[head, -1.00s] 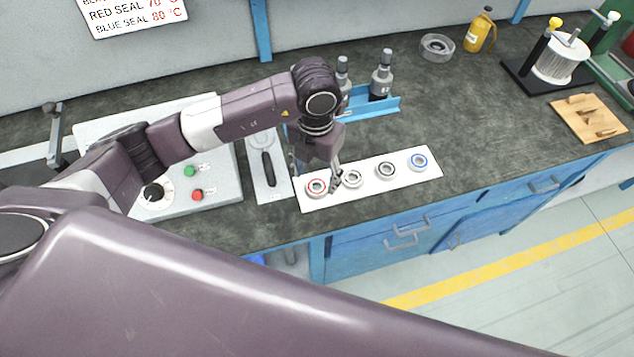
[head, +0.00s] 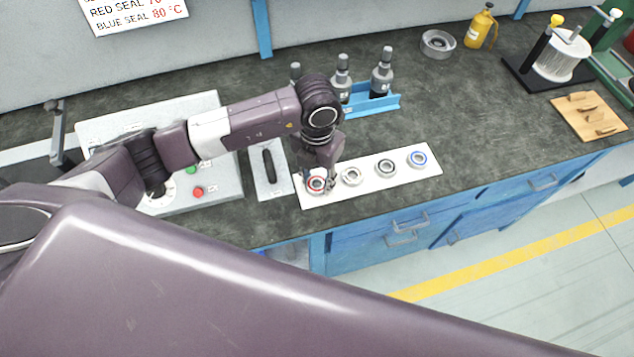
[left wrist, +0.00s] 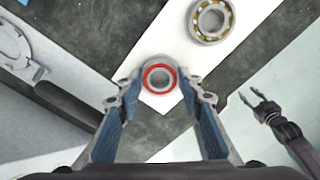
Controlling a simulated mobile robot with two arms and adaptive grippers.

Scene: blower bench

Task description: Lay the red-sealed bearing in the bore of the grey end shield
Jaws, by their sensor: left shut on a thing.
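The red-sealed bearing (head: 317,184) lies at the left end of a white strip on the bench. It also shows in the left wrist view (left wrist: 159,77), between my left fingertips. My left gripper (head: 322,183) points down there and is shut on this bearing, one finger on each side; it also shows in the left wrist view (left wrist: 158,92). A round grey part with a central opening, apparently the end shield (head: 437,44), stands at the back of the bench. My right gripper (left wrist: 256,103) shows at the right of the left wrist view, its fingers apart and empty.
The white strip (head: 402,180) also holds an open bearing (head: 352,176), a black-sealed one (head: 386,168) and a blue-sealed one (head: 417,159). A blue rack (head: 372,106) with grey-topped bottles stands behind. A yellow bottle (head: 480,28) stands beside the end shield.

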